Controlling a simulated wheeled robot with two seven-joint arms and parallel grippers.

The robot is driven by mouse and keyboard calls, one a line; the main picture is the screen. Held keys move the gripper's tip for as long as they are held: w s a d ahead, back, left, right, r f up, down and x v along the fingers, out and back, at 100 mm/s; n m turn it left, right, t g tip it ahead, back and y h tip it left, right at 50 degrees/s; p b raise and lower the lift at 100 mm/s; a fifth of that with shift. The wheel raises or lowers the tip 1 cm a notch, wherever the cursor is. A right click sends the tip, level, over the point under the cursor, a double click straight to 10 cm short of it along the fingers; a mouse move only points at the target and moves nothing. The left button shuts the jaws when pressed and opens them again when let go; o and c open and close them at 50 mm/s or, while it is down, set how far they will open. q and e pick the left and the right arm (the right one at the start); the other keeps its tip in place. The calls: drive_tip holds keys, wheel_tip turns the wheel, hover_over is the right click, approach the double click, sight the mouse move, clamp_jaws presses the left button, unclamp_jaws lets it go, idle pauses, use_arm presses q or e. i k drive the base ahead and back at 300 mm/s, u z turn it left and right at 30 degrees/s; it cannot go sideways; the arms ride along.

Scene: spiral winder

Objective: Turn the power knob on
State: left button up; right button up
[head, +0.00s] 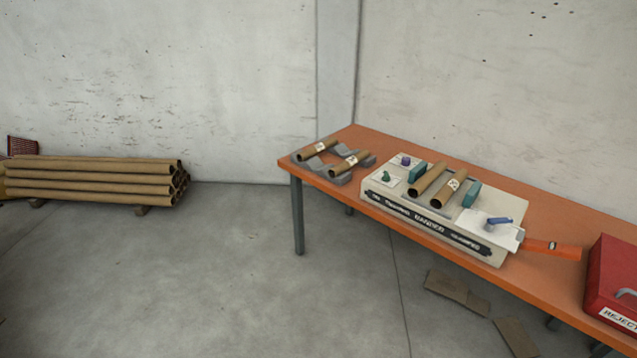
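A cream winder machine (476,249) stands on the orange table (545,206). On its left end are a small green knob (386,176) on a pale plate and a small purple knob (405,161) behind it. A blue lever-like handle (498,221) sits on a white plate at the machine's right end. I cannot read any label that tells which of these is the power knob, nor its setting. Neither of my grippers shows in the head view.
Cardboard tubes (427,178) lie on the machine between teal blocks (470,195). Two labelled tubes (347,165) rest on grey cradles at the table's left end. A red box (613,273) stands at right. A tube stack (95,183) lies on the floor. Floor before the table is mostly clear.

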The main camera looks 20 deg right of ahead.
sight(385, 178)
drive_tip(key=u, duration=0.4)
drive_tip(key=i, duration=0.5)
drive_tip(key=u, duration=0.25)
